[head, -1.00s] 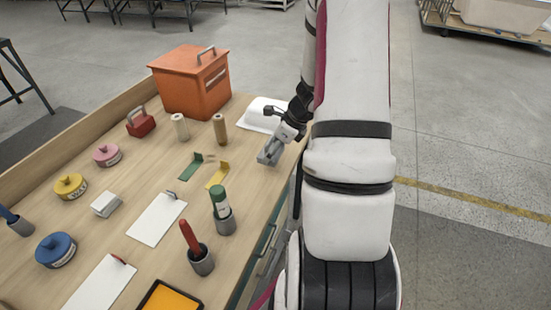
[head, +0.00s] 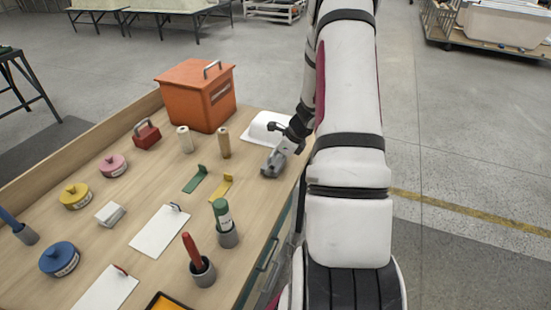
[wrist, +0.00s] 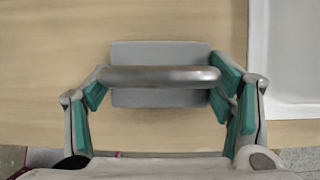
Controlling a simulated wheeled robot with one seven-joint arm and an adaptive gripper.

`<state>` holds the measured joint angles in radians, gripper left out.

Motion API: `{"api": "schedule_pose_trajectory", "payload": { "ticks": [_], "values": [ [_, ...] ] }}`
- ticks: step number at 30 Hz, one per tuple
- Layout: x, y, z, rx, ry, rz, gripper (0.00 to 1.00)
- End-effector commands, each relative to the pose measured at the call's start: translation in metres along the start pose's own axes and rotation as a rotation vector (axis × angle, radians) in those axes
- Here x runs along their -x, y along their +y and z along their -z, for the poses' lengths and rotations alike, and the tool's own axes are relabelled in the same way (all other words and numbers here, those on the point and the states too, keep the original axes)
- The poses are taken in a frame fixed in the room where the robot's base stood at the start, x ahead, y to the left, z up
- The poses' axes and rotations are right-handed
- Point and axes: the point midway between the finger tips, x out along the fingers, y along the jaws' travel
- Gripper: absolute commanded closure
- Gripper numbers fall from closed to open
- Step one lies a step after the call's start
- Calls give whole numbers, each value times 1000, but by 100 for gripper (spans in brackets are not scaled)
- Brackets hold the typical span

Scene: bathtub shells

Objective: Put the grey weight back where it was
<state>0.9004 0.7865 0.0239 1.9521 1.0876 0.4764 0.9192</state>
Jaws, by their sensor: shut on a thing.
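The grey weight (head: 270,170) is a grey block with a bar handle, at the table's right edge, just in front of the white curved piece. It also shows in the wrist view (wrist: 160,97), directly below the gripper. My gripper (head: 284,156) is shut on its handle, with the teal finger pads (wrist: 160,92) at the handle's two ends. The weight looks level and close to the wooden table (head: 120,200). I cannot tell whether its base touches the table.
A white curved piece on a sheet (head: 266,127) lies just behind the weight. Two small rollers (head: 224,143), green and yellow brackets (head: 221,187), an orange box (head: 197,97) and a red weight (head: 146,135) stand to the left. Holders with green and red tools (head: 203,271) are nearer.

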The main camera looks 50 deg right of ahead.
Motion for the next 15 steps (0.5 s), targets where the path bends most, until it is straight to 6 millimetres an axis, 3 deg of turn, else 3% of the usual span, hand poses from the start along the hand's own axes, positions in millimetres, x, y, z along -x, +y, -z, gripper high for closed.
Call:
{"api": "schedule_pose_trajectory", "payload": {
  "ticks": [6,7,9,15],
  "values": [
    [-2,-1,0,1,-2,1,86],
    [-3,0,2,0,1,0,23],
    [-2,0,1,0,1,0,7],
    [-2,0,1,0,1,0,5]
  ]
}}
